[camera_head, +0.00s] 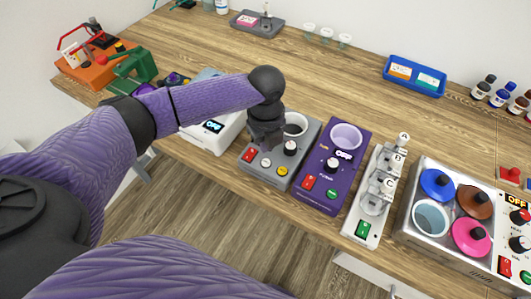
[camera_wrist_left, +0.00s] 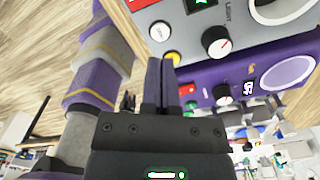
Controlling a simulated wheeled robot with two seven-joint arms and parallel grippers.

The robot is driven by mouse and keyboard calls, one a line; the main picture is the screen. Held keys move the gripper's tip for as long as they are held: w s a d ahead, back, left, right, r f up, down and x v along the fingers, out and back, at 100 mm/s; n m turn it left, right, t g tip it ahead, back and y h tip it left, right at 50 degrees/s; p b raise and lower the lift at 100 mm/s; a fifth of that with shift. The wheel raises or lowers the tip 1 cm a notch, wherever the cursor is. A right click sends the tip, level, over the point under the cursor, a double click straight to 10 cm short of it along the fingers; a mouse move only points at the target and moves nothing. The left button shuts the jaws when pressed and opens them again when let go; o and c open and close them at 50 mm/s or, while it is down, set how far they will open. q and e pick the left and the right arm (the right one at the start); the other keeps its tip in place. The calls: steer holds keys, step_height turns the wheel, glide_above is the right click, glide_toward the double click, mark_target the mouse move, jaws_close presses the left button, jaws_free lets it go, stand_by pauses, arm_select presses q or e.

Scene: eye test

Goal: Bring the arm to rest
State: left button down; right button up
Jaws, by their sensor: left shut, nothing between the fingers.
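My left gripper (camera_head: 266,142) hangs fingers-down over the back left part of a grey device (camera_head: 311,133). In the left wrist view its two dark fingers (camera_wrist_left: 159,72) are together with nothing between them. My left arm reaches in from the left, bent at the wrist. My right gripper is not in view.
A purple device (camera_head: 322,194) stands right of the grey one, then a slim white unit (camera_head: 359,229) and a panel with coloured lids (camera_head: 437,183). A white device (camera_head: 212,139) stands to the left. A blue tray (camera_head: 414,88) lies behind.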

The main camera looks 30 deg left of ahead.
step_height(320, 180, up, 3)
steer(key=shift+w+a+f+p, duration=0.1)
steer(key=shift+p, duration=1)
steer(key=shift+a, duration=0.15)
